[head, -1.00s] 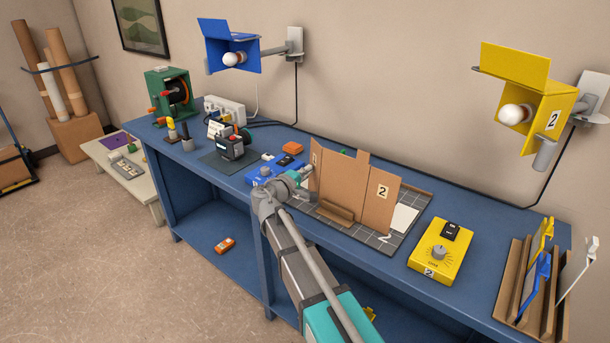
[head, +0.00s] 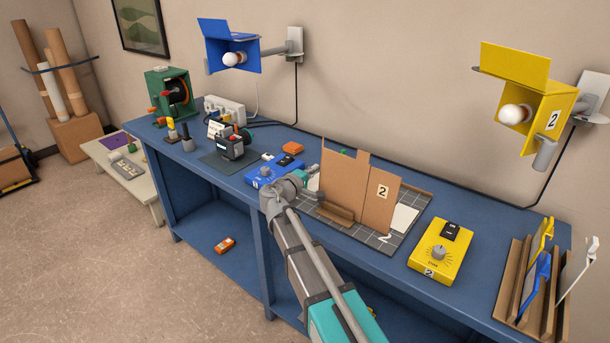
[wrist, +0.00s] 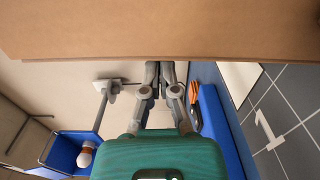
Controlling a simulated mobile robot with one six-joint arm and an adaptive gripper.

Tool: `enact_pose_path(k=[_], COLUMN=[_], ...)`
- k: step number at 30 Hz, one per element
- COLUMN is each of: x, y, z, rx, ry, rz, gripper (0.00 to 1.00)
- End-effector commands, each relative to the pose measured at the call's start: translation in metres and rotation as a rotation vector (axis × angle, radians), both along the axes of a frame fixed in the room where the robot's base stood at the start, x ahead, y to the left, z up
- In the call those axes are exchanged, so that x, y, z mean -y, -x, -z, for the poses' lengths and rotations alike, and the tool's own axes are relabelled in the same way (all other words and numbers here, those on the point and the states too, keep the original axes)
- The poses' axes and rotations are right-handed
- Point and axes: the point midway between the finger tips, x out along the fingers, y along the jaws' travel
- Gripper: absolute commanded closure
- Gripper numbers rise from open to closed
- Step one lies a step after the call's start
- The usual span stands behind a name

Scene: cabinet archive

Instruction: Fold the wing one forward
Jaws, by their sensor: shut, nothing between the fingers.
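A brown cardboard board (head: 343,180) stands upright on a dark gridded mat (head: 362,232) on the blue bench. Its right wing (head: 381,205), marked 2, angles off the middle panel. Wing one, at the left edge, shows as hardly more than an edge, and its label is not visible. My gripper (head: 314,183) is at the left end of the board, low and close to it. In the wrist view, my shut, empty gripper (wrist: 167,66) reaches up to a brown cardboard panel (wrist: 160,30). The panel's edge hides the fingertips, so I cannot tell whether they touch it.
A blue control box (head: 268,172) stands left of the board, and a yellow control box (head: 441,251) stands right of it. A blue lamp (head: 232,48) and a yellow lamp (head: 524,98) hang on the wall. A wooden rack (head: 530,285) stands at the bench's right end.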

Motion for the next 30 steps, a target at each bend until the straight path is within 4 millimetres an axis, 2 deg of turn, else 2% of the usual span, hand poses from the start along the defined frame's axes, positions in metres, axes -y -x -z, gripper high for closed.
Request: enact_pose_path(k=[15,30], x=[0.011,0.007], y=[-0.002,0.003], z=[0.000,0.000], rx=[0.000,0.000], ry=[0.000,0.000], rz=[0.001,-0.001], gripper=[1.00,1.00])
